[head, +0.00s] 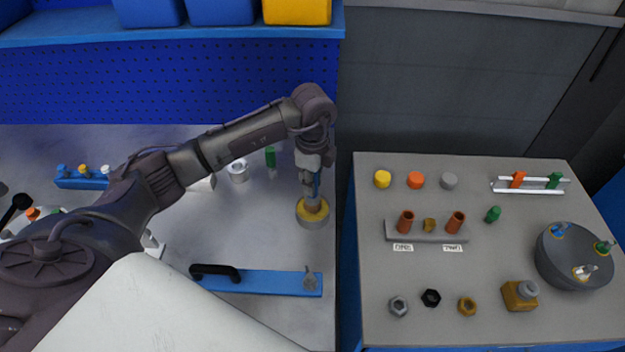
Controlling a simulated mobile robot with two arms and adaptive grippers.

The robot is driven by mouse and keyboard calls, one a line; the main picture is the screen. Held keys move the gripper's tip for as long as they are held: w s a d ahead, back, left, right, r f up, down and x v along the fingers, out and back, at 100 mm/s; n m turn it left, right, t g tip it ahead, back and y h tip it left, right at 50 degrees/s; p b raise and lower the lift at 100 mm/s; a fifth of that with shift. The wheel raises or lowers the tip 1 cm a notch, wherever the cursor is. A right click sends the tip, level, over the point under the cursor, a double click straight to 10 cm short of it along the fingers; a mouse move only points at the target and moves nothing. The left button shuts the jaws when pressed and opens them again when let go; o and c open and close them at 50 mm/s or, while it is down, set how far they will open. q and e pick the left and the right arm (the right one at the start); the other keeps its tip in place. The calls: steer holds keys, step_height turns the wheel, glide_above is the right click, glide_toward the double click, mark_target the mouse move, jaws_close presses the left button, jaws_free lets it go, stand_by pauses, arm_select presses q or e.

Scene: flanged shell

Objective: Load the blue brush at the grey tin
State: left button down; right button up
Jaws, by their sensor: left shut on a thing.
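My left gripper (313,178) points down over the left bench, near its right edge. It is shut on the blue brush, of which a strip of blue (317,185) shows between the fingers. Directly below is the grey tin (312,222), a short round tin with a yellow top. A tan lower part of the brush (313,204) shows over the middle of the tin's top; I cannot tell how deep it reaches. The fingers hide most of the brush. My right gripper is not in view.
A white ring-shaped part (238,171) and a green bottle (270,157) stand left of the tin. A blue board (258,282) with a black handle lies in front. Across a gap, the right table (375,280) carries caps, nuts, a small rack and a dark round turntable (575,258).

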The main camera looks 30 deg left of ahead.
arm_select(q)
steer(key=shift+f+b, duration=0.3)
steer(key=shift+f, duration=0.25)
stand_by(1.6)
steer(key=shift+r, duration=0.1)
steer(key=shift+r+p, duration=2.7)
steer(key=shift+r, duration=0.8)
